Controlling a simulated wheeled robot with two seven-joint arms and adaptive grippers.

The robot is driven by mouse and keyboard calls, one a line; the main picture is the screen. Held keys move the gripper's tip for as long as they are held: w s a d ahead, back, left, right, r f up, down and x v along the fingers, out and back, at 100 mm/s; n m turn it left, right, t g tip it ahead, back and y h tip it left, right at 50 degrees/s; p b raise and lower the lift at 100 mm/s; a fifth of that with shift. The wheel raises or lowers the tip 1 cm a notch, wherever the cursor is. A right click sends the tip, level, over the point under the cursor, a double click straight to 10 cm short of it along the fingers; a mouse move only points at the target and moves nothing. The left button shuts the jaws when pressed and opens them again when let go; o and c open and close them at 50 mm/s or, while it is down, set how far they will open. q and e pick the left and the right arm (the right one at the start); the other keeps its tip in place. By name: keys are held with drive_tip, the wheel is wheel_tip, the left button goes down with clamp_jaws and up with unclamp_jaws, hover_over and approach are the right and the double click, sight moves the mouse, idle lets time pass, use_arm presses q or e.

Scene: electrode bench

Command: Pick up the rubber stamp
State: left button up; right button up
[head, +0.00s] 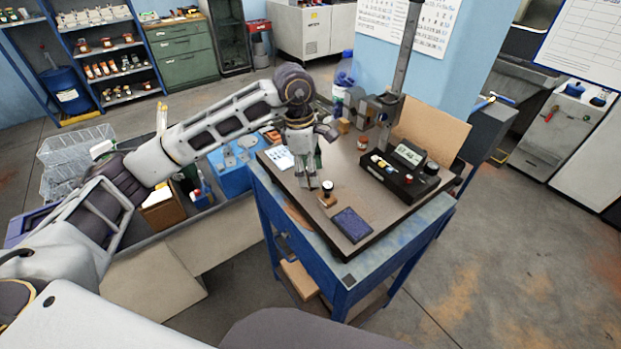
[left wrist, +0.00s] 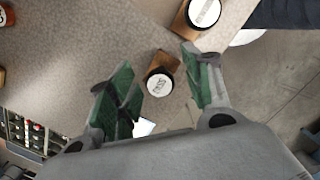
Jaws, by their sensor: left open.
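My left gripper (head: 310,181) is open and points down over the left part of the bench top. In the left wrist view its green-padded fingers (left wrist: 163,92) stand apart. A rubber stamp (left wrist: 158,86) with a round, dark-rimmed, white-topped knob on a wooden base shows in the gap between them, apparently untouched. A second, similar stamp (left wrist: 203,14) stands beyond the right finger, close to the bench edge. In the head view one stamp (head: 327,190) stands just right of the fingertips; the other seems hidden by the gripper. My right gripper is not in view.
A dark blue pad (head: 352,224) lies near the bench's front. A black device with a display (head: 405,168) and a tall stand sit at the right.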

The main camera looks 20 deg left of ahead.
use_arm(q)
drive_tip(key=shift+f, duration=0.1)
idle(0.4)
clamp_jaws()
